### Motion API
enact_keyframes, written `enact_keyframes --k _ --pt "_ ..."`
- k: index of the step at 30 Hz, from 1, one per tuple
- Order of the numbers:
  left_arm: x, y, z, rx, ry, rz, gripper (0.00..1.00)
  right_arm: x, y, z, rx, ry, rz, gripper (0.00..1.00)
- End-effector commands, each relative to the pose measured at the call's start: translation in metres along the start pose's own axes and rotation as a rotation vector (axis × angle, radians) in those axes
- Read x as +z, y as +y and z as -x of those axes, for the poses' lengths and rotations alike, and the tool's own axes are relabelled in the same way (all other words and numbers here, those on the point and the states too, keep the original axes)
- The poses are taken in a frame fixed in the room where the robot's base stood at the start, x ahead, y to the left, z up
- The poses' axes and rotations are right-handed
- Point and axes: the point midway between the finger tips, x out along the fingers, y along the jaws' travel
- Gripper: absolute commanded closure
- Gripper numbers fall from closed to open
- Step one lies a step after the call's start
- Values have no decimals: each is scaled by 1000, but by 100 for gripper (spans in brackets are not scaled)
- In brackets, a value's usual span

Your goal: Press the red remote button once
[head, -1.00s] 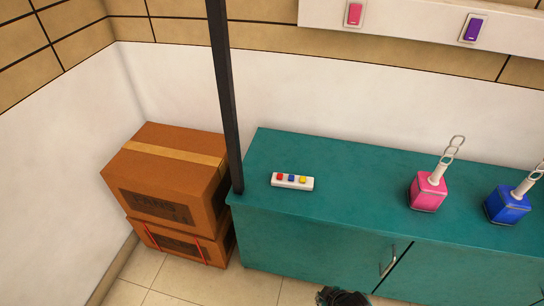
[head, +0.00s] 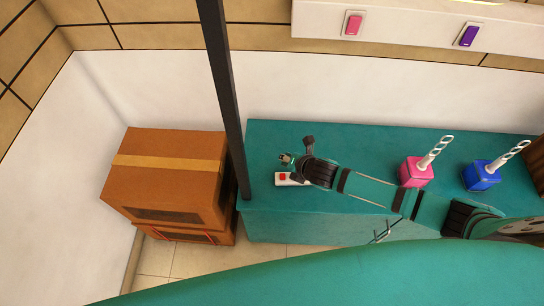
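The white remote (head: 291,183) lies on the teal cabinet top (head: 265,150) near its left end. Its red button (head: 283,177) shows at the remote's left end. The blue and yellow buttons are hidden under my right gripper. My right gripper (head: 293,160) comes in from the right and hangs over the remote, just beside the red button in the picture. Its dark fingers look spread apart, with nothing held between them. I cannot tell its height above the remote or whether it touches it. My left gripper is out of view.
A black post (head: 225,95) and stacked cardboard boxes (head: 165,180) are at left. Pink (head: 353,24) and purple (head: 468,36) switches are on the wall.

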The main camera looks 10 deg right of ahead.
Motion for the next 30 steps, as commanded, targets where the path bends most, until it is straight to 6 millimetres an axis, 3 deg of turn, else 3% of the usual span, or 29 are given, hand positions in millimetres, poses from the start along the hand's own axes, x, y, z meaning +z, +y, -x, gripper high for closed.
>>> enact_keyframes --k 4,17,23,30 --pt "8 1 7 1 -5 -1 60 9 2 6 2 -2 72 100" --pt "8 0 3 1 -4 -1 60 8 1 3 4 -3 76 100" --pt "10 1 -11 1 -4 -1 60 1 -6 -6 4 -2 75 100" --pt "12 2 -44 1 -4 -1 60 -14 -24 -29 4 -2 75 100"
